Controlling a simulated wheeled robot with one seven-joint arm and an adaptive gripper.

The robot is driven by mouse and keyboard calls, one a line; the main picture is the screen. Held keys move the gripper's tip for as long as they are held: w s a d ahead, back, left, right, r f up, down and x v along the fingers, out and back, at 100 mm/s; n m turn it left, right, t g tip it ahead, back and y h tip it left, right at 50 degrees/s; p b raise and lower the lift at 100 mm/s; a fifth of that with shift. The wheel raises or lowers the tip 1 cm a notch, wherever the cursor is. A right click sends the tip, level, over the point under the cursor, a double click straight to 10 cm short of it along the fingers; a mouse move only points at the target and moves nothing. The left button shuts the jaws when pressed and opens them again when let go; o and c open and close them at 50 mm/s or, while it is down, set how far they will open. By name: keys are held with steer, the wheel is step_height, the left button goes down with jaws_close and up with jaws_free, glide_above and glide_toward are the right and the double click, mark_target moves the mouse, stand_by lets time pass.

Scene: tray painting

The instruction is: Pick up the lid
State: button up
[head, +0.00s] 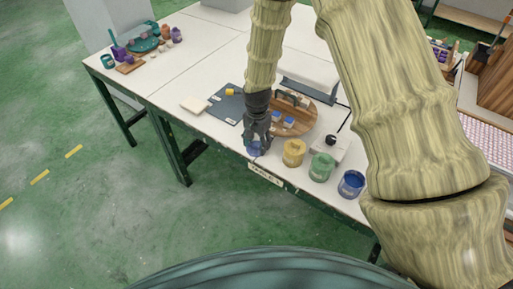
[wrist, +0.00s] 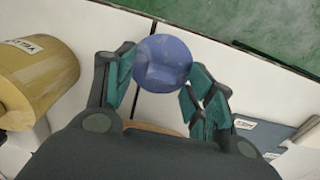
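A blue round lid (wrist: 163,62) with a raised ridge on top is between my gripper's fingertips in the wrist view. In the head view the blue lid (head: 254,149) is just under my gripper (head: 258,138), close to the table's front edge. In the wrist view my gripper (wrist: 165,75) has one teal-padded finger on each side of the lid, both at or very near its rim. I cannot tell whether the pads press on it or whether the lid is off the table.
A yellow jar (head: 293,152), a green jar (head: 321,167) and a blue jar (head: 351,184) stand right of my gripper along the front edge. A dark mat (head: 226,106) and a pale block (head: 194,105) are to the left.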

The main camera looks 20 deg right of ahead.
steer(key=c, duration=0.8)
